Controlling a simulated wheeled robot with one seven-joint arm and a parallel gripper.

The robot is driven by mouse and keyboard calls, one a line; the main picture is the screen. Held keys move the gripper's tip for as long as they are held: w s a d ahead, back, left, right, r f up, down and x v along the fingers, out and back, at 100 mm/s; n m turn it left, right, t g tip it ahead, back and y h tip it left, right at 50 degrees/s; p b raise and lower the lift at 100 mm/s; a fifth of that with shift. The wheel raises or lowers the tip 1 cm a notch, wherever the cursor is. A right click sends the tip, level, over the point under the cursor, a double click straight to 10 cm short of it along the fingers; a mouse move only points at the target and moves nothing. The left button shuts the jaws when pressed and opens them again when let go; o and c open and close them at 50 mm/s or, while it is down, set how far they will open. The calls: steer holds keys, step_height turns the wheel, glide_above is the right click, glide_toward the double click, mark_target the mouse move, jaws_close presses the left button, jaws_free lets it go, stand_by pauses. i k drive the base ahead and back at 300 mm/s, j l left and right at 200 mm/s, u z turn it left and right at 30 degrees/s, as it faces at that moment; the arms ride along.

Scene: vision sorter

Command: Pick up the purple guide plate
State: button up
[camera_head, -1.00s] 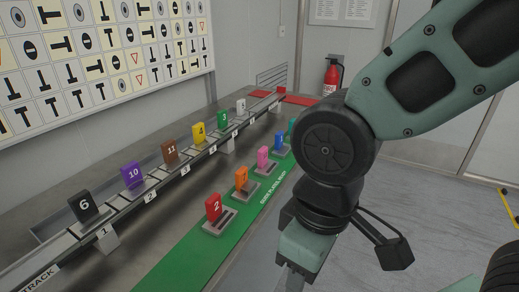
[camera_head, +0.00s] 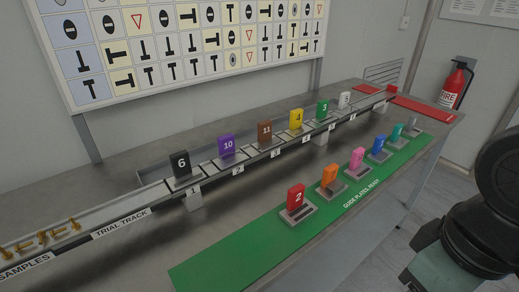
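The purple guide plate (camera_head: 227,145), marked 10, stands upright on the raised trial track (camera_head: 118,221). It is at the slot labelled 2, between the black plate 6 (camera_head: 180,164) on its left and the brown plate 11 (camera_head: 264,133) on its right. My arm shows only in part at the lower right edge, apart from the table and the plates. My gripper is out of the frame.
A green mat (camera_head: 231,262) along the table's front holds a row of plates, with the red plate 2 (camera_head: 296,197) nearest. Brass samples (camera_head: 40,237) lie at the track's left end. A fire extinguisher (camera_head: 454,85) hangs at the right.

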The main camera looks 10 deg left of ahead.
mark_target(229, 158)
steer(key=u, duration=0.4)
steer(key=i+u, duration=0.1)
steer(key=u, duration=0.3)
steer(key=i+u, duration=0.1)
steer(key=u, duration=0.7)
